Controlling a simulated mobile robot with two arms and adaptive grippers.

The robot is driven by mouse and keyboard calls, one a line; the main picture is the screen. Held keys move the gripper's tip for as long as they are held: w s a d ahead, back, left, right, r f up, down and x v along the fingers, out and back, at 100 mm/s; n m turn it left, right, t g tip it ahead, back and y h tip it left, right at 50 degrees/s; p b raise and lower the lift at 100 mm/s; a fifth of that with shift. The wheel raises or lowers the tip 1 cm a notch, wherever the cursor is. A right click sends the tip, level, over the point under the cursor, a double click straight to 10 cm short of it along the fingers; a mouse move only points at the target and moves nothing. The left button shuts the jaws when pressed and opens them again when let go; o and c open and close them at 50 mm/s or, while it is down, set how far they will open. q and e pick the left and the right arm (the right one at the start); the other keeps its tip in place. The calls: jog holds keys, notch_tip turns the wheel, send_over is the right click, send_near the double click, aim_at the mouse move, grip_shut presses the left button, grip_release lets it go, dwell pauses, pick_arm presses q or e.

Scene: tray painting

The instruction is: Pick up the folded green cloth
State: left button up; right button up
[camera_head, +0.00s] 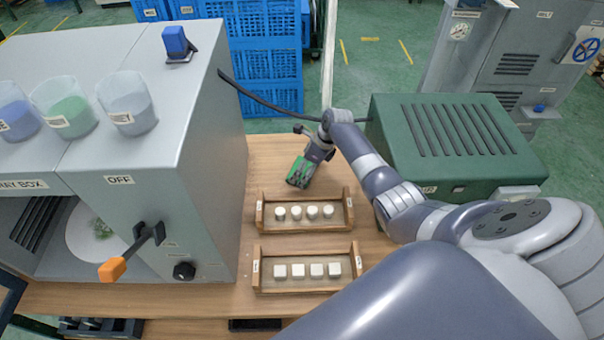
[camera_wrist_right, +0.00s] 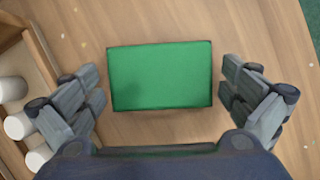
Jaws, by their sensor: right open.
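The folded green cloth (camera_wrist_right: 160,76) lies flat on the wooden table, a neat rectangle in the right wrist view. In the head view a part of the green cloth (camera_head: 296,170) shows behind my right gripper (camera_head: 299,178), which hides the rest. My right gripper is open. In the right wrist view its fingers (camera_wrist_right: 168,102) stand to the left and right of the cloth, with a gap on each side. My left gripper is not in view.
A wooden tray with round white pieces (camera_head: 347,214) is close to my right gripper; another with square pieces (camera_head: 356,250) lies nearer. A grey spray box (camera_head: 205,150) stands left, a green vented machine (camera_head: 450,150) right. Bare table (camera_head: 262,160) surrounds the cloth.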

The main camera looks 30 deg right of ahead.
jog(key=shift+s+r, duration=0.1)
jog(key=c, duration=0.8)
jog(key=shift+c, duration=0.2)
